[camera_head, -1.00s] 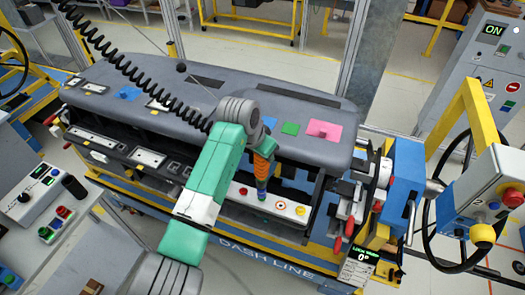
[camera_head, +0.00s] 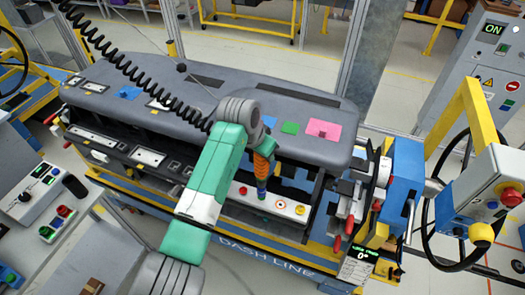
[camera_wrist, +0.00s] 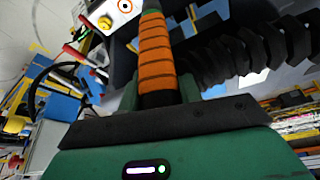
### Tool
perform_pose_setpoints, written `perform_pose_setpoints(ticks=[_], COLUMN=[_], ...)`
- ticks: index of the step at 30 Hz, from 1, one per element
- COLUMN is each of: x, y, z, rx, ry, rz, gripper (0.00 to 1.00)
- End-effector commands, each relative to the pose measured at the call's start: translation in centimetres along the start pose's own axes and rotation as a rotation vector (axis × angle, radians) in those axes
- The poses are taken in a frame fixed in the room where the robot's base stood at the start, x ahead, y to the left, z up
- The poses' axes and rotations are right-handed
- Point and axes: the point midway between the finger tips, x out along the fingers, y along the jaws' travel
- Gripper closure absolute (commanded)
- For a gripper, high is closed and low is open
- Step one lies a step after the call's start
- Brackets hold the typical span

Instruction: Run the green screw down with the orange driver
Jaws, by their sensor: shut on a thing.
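The orange driver (camera_head: 262,168) hangs from the coiled dark cord side of my arm, pointing down in front of the dashboard module (camera_head: 210,105). Its lower end is over the white button panel (camera_head: 262,199), between a red button and an orange-ringed button; I cannot tell whether the tip touches anything. In the wrist view the ribbed orange handle (camera_wrist: 156,55) stands between my fingers. My gripper (camera_wrist: 157,97) is shut on it.
A blue clamp unit (camera_head: 404,185) and black handwheel (camera_head: 437,235) stand at right. A control box (camera_head: 38,190) stands at left. The black coiled cord (camera_head: 135,75) crosses above the module.

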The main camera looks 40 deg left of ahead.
Motion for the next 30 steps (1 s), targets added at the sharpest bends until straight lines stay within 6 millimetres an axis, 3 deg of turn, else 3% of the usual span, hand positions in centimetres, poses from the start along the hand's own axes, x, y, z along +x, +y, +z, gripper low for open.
perform_pose_setpoints(ticks=[30], x=[0.91], y=[0.08], z=[0.32], rx=[0.002], ry=[0.001], rz=[0.001], gripper=[1.00])
